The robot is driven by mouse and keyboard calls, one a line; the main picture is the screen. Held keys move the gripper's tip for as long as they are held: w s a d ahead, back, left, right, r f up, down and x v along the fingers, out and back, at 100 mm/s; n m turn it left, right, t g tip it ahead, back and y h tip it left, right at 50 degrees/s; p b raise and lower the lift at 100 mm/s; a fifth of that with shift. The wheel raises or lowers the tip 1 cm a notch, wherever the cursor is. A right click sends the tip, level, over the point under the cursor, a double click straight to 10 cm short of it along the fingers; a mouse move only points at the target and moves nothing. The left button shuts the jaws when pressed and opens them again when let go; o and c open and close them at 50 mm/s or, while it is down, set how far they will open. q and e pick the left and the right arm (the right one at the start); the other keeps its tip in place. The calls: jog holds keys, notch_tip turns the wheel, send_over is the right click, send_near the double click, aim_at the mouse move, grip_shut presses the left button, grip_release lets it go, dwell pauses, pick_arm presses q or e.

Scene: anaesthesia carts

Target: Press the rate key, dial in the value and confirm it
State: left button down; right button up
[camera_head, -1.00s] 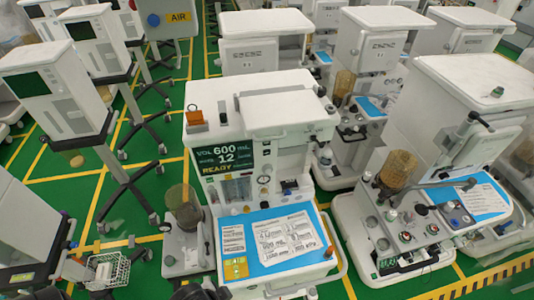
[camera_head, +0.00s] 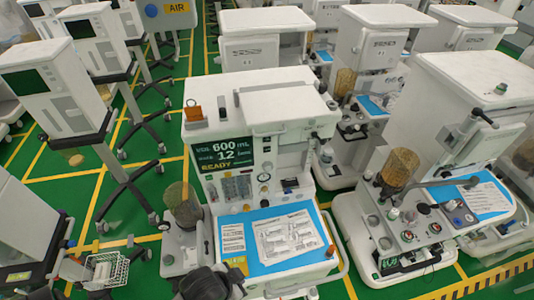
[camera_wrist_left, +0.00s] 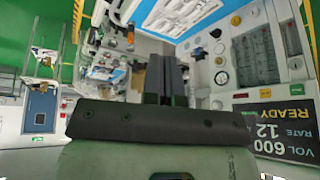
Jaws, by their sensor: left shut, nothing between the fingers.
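The middle cart's dark screen (camera_head: 224,153) reads VOL 600 mL, RATE 12 and READY. It also shows, turned round, in the left wrist view (camera_wrist_left: 285,125). Below it are gauges and small controls (camera_head: 237,187). A yellow panel (camera_head: 237,263) lies at the worktop's front left corner, partly covered by my arm. I cannot make out which control is the rate key. My left gripper (camera_head: 208,283) is at the bottom edge, near that corner. In the left wrist view its fingers (camera_wrist_left: 166,78) are shut and empty. My right gripper is not in view.
The cart's blue worktop (camera_head: 232,219) carries printed sheets, with an orange cylinder (camera_head: 331,251) at its right edge. Another cart (camera_head: 475,80) stands close on the right. A wire basket (camera_head: 105,270) is at lower left. Green floor (camera_head: 120,205) shows on the left.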

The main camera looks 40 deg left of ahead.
aim_at(267, 149)
pick_arm(q)
jog(key=w+a+r+m+t+y+b, duration=0.1)
jog(key=w+a+m+t+y+b, duration=0.15)
jog(key=w+a, duration=0.45)
jog(key=w+a+r+m+t+y+b, duration=0.1)
jog(key=w+a+m+t+b, duration=0.15)
jog(key=w, duration=0.75)
jog(key=w+a+r+m+t+y+b, duration=0.15)
jog(key=w+a+m+t, duration=0.25)
jog(key=w, duration=0.5)
jog(key=shift+w+d+r+m+t+h, duration=0.4)
jog(key=shift+r+m+t, duration=0.3)
jog(key=shift+m, duration=1.55)
jog(key=shift+w+d+r+m+t+h, duration=0.25)
jog(key=shift+d+r+m+t, duration=0.4)
jog(key=shift+m, duration=1.55)
jog(key=shift+w+d+r+m+t+h, duration=0.3)
jog(key=shift+r+m+t, duration=0.4)
jog(key=shift+m, duration=1.55)
jog(key=shift+f, duration=0.15)
jog(key=w+a+b, duration=0.1)
jog(key=w+a, duration=0.4)
jog(key=a, duration=0.2)
